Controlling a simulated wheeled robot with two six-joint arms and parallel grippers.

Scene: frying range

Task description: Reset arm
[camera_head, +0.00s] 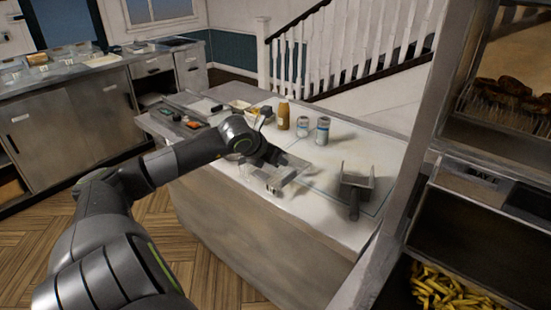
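My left arm reaches in from the left over the white-topped counter (385,150). My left gripper (274,160) is small, pointed away from me and low over the counter. Its fingers blend with a pale, partly see-through tray-like thing (290,177) at the counter's near edge, so I cannot tell whether they touch it or whether they are open. My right gripper is not in view.
A grey scoop-like thing (356,186) with a dark handle is on the counter to the right. A yellow-brown bottle (284,116) and two pale shakers (322,131) stand behind. Fries (445,290) lie in a bay at the lower right. Wooden floor (165,225) lies left of the counter.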

